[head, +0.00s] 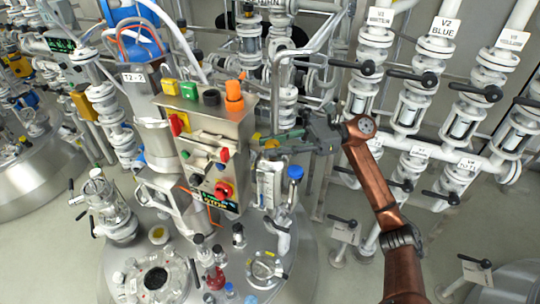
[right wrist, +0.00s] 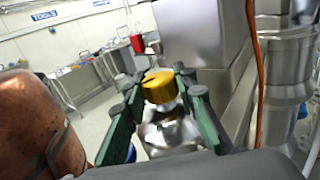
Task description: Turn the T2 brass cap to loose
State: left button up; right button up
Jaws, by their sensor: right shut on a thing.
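My right gripper (head: 268,140) reaches in from the right on a copper-coloured arm, beside the control box. In the right wrist view, its dark green fingers (right wrist: 159,95) stand on both sides of a yellow brass cap (right wrist: 159,86) and are shut on it. The cap sits on top of a shiny metal fitting (right wrist: 168,130). In the head view the cap is mostly hidden by the fingers, and its turn mark cannot be made out. My left gripper is not in view.
A metal control box (head: 212,140) with coloured buttons stands close left of the gripper. A blue-knobbed valve (head: 295,172) is just below it. Valves and pipes, including one labelled V2 BLUE (head: 444,27), fill the right. A T2-marked label (head: 134,77) is at left.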

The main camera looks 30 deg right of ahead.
jog(key=n+g+b, duration=0.2)
jog(key=g+b, duration=0.1)
jog(key=g, duration=0.1)
jog(key=n+g+b, duration=0.3)
jog(key=g, duration=0.1)
jog(key=shift+w+f, duration=0.15)
jog(key=shift+f, duration=0.05)
pick_arm(q)
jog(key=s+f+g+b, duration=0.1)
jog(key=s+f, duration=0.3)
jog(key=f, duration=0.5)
jog(key=shift+b, duration=0.7)
pick_arm(e)
jog(key=shift+r+n+g+h, duration=0.15)
jog(key=shift+n+g+h, duration=0.65)
jog(key=shift+n+g, duration=0.75)
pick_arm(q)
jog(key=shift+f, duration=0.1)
pick_arm(e)
jog(key=shift+g, duration=0.35)
jog(key=o, duration=1.2)
